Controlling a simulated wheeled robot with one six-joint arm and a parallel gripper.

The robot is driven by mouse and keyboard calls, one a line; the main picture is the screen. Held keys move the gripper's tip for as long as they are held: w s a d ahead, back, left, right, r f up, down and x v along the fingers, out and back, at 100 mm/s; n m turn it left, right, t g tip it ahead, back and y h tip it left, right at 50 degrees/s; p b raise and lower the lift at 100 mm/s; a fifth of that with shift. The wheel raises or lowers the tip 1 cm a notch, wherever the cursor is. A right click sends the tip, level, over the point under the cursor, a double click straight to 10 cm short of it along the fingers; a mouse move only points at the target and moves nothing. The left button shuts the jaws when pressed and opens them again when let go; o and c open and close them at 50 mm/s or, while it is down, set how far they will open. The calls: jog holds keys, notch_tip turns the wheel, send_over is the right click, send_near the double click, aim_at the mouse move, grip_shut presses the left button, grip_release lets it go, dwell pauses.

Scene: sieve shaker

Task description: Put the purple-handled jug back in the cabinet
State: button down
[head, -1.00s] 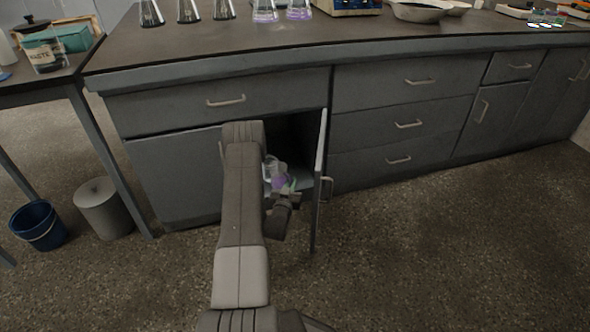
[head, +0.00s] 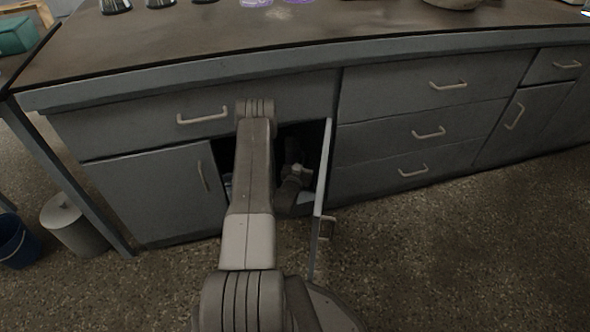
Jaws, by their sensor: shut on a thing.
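The cabinet (head: 184,190) is the grey base unit under the bench. Its right-hand door (head: 325,170) stands open toward me, and the opening is dark inside. My gripper (head: 292,152) reaches into this opening, close to the open door's inner side. Its wrist shows, but the fingertips are lost in the dark. It is shut on the purple-handled jug, which my own arm and the shadow hide now. A pale patch of the cabinet floor (head: 306,198) shows just right of my wrist.
A small pale glassy thing (head: 228,186) shows at the opening's left edge, partly behind my arm. Flasks (head: 115,5) stand on the bench top (head: 200,45). A grey bin (head: 72,225) and a blue bucket (head: 14,240) stand at the left. The floor at right is clear.

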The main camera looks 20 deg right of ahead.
jog(key=shift+w+d+f, duration=0.1)
jog(key=shift+w+f, duration=0.05)
jog(key=shift+w, duration=0.05)
notch_tip(320, 180, down, 10)
jog(key=b, duration=0.4)
jog(key=shift+r, duration=0.25)
jog(key=shift+f, duration=0.15)
jog(key=c, duration=1.5)
grip_release()
jog(key=p+v, duration=0.3)
jog(key=v, duration=0.9)
jog(key=shift+p, duration=0.3)
